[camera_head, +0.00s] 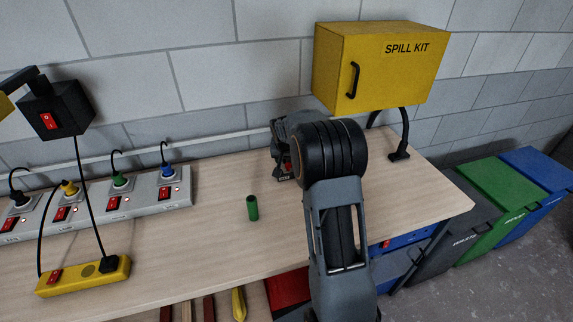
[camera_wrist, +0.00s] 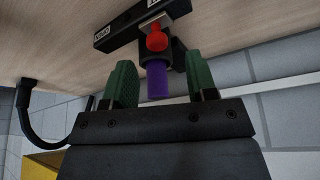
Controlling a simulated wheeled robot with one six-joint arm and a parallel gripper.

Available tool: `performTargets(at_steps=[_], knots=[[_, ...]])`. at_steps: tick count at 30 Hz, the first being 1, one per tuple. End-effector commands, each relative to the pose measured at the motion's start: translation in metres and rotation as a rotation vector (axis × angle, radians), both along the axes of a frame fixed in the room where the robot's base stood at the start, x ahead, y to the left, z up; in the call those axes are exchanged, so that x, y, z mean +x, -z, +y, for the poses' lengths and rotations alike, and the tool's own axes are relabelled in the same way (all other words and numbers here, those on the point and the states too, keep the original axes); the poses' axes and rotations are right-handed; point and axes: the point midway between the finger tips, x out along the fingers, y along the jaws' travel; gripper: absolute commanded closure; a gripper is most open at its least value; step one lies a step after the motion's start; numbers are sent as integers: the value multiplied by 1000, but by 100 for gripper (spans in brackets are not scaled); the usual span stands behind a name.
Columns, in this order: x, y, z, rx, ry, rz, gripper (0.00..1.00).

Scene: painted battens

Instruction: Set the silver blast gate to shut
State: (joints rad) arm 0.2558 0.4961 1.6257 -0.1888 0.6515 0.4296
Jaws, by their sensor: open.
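In the wrist view a black labelled bar (camera_wrist: 122,33) lies on the wooden bench, with a red knob (camera_wrist: 157,38) and a purple cylinder (camera_wrist: 158,82) standing out from it. I cannot pick out a silver blast gate for certain. My gripper (camera_wrist: 160,75) is open, its two green-padded fingers on either side of the purple cylinder, with gaps showing on both sides. In the head view my arm hides most of this spot; a small dark labelled piece (camera_head: 283,178) shows just below my wrist.
A grey switched socket strip (camera_head: 150,203) and a yellow power strip (camera_head: 84,277) lie further left. A yellow spill kit box (camera_head: 380,66) hangs behind. Bins (camera_head: 515,195) stand right.

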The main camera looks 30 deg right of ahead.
Motion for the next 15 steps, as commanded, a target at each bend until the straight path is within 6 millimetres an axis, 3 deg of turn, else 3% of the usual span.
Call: performTargets(at_steps=[6, 15], knots=[[-15, -42, 10, 0, 0, -6, 48], [-28, -80, 18, 1, -1, -3, 48]])
